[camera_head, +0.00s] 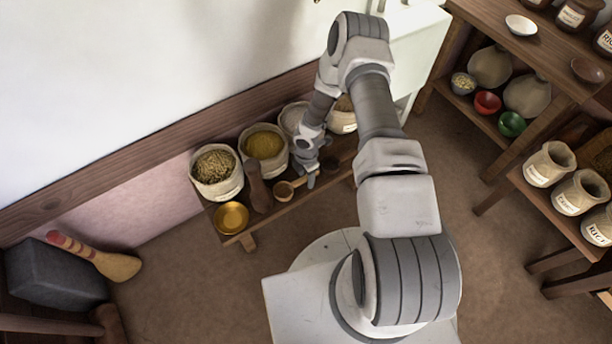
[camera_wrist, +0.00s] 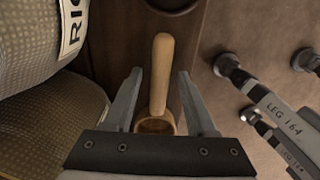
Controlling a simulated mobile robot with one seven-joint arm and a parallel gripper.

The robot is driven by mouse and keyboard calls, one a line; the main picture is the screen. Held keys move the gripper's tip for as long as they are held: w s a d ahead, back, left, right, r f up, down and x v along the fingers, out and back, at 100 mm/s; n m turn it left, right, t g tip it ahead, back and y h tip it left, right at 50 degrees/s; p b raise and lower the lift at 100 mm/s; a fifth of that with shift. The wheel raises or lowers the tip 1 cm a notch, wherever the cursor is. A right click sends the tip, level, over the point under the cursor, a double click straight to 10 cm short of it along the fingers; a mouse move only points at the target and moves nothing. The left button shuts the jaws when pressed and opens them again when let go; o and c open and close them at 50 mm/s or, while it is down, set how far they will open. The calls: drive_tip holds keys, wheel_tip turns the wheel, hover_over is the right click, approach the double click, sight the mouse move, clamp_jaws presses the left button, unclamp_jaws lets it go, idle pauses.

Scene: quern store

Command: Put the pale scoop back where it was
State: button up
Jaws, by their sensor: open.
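A pale wooden scoop (camera_wrist: 162,78) lies on the low dark bench, its handle pointing up in the wrist view and its round bowl nearest my gripper. In the head view its bowl (camera_head: 283,191) shows just left of my gripper (camera_head: 311,179). In the wrist view my gripper (camera_wrist: 159,74) is open, with one finger on each side of the scoop and a gap on both sides. The bowl is partly hidden by the gripper's body.
The bench (camera_head: 250,228) also bears several grain sacks, such as one of yellow grain (camera_head: 264,146), along the wall, a brown pestle-like thing (camera_head: 257,190) and a brass bowl (camera_head: 231,218). Open floor lies in front.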

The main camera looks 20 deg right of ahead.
wheel_tip(320, 180, up, 12)
drive_tip(key=p, duration=0.5)
wheel_tip(320, 180, up, 16)
drive_tip(key=m+t+h, duration=0.1)
drive_tip(key=m+h, duration=0.1)
drive_tip(key=m, duration=0.2)
hover_over(306, 176)
drive_tip(key=w+d, duration=0.3)
drive_tip(key=d, duration=0.1)
wheel_tip(306, 176, up, 17)
drive_tip(key=s+d+m+t+h, duration=0.1)
drive_tip(key=s+d+m, duration=0.15)
drive_tip(key=m, duration=0.35)
drive_tip(key=s+a+r+m+t+y, duration=0.1)
drive_tip(key=s+a+r+m, duration=0.2)
drive_tip(key=s+r, duration=0.6)
drive_tip(key=s+a+r+m+t+y, duration=0.1)
drive_tip(key=s+a+r+m+t, duration=0.1)
drive_tip(key=s+r+m, duration=0.6)
drive_tip(key=s+a, duration=0.1)
drive_tip(key=s, duration=0.3)
drive_tip(key=shift+a+r+m+t+y, duration=0.3)
drive_tip(key=shift+r+y, duration=0.1)
drive_tip(key=shift+s+r, duration=0.1)
